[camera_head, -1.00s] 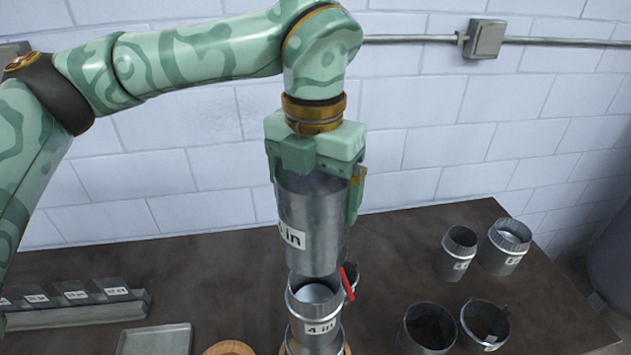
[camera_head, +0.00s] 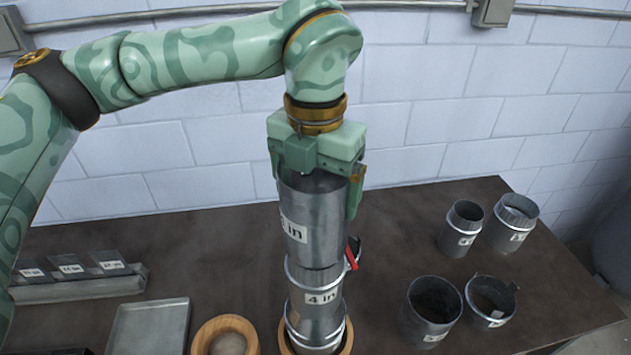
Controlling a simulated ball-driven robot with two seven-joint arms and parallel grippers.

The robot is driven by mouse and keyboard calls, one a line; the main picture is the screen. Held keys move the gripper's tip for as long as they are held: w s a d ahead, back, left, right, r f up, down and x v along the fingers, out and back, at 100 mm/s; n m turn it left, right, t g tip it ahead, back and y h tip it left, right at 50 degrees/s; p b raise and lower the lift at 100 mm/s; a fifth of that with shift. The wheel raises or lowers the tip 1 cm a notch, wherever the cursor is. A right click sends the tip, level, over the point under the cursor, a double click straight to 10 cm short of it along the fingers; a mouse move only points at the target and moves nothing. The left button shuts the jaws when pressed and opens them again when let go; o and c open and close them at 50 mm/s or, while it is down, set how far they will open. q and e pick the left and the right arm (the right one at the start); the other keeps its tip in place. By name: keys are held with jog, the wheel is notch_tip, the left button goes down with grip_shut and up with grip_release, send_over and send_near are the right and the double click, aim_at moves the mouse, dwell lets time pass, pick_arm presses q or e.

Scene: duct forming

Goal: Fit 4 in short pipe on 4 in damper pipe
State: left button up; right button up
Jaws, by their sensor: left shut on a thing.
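The short pipe (camera_head: 318,222) is a grey metal cylinder with a white label ending in "in", upright in the middle of the head view. My left gripper (camera_head: 315,180) is shut on its upper rim from above. The damper pipe (camera_head: 318,290), labelled "4 in" and with a red handle (camera_head: 352,252) on its right, stands upright directly below. The short pipe's lower end meets the damper pipe's top; how deep it sits inside cannot be told. My right gripper is not in view.
The damper pipe stands in a wooden ring (camera_head: 346,341); another wooden ring (camera_head: 225,322) lies left of it. A metal tray (camera_head: 150,325) and a labelled rack (camera_head: 80,288) are at the left. Several other pipes, including one dark-mouthed pipe (camera_head: 430,318), stand at the right.

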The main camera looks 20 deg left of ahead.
pick_arm(q)
jog(key=shift+f+b, duration=1.6)
jog(key=shift+f, duration=0.5)
jog(key=shift+f+b, duration=0.55)
jog(key=o, duration=0.9)
jog(key=shift+c, duration=0.2)
notch_tip(320, 180, up, 16)
jog(key=shift+r, duration=0.15)
